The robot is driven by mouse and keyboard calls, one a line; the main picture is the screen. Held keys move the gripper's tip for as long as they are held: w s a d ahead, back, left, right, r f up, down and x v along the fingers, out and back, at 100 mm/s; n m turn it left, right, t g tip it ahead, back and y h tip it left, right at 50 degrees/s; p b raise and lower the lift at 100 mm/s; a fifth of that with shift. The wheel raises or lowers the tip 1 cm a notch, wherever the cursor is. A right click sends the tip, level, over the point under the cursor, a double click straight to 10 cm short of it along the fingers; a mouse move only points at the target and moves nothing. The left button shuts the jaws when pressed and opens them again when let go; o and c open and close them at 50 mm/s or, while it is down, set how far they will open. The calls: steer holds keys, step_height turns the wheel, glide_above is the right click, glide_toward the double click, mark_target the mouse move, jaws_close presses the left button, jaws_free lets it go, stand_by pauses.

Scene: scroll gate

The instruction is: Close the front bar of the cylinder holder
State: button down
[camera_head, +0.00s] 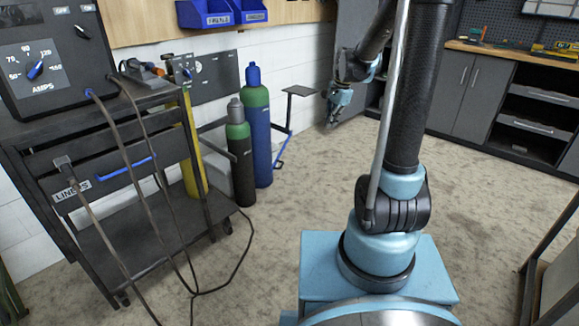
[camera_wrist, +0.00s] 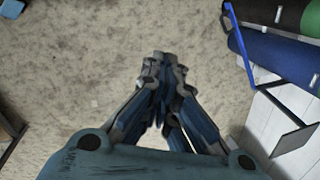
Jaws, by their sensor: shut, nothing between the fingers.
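The cylinder holder stands against the white wall. Its bar with a blue handle (camera_head: 281,150) is to the right of the blue cylinder (camera_head: 262,150), and a dark flat plate (camera_head: 298,91) sits above it. In the wrist view the blue handle (camera_wrist: 240,50) is at the upper right, beside the blue cylinder (camera_wrist: 275,55). A black cylinder with a green shoulder (camera_head: 240,160) stands left of the blue one. I cannot tell the bar's exact angle. My gripper (camera_head: 331,110) is shut and empty, right of the handle and apart from it; its fingers (camera_wrist: 160,62) point over bare floor.
A dark welding cart (camera_head: 130,215) with hanging cables and a yellow cylinder (camera_head: 193,150) stand at the left. Blue bins (camera_head: 222,13) hang on the wall. A grey workbench (camera_head: 480,95) is at the back right.

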steer(key=w+a+f+m, duration=0.4)
steer(key=w+a+f, duration=0.2)
steer(key=w+f, duration=0.45)
steer(key=w+a+f+m, duration=0.1)
steer(key=w+a+f, duration=0.2)
steer(key=f, duration=0.4)
steer(key=w+a+f+m+y, duration=0.1)
steer(key=w+a+f+m, duration=0.1)
steer(key=a+f, duration=0.3)
steer(key=w+a+f+m, duration=0.1)
steer(key=w+a+f, duration=0.3)
steer(key=f, duration=0.7)
steer(key=shift+w+f+m+g+y, duration=0.15)
steer(key=shift+w+m+g+y, duration=0.15)
steer(key=shift+w+m+g, duration=0.1)
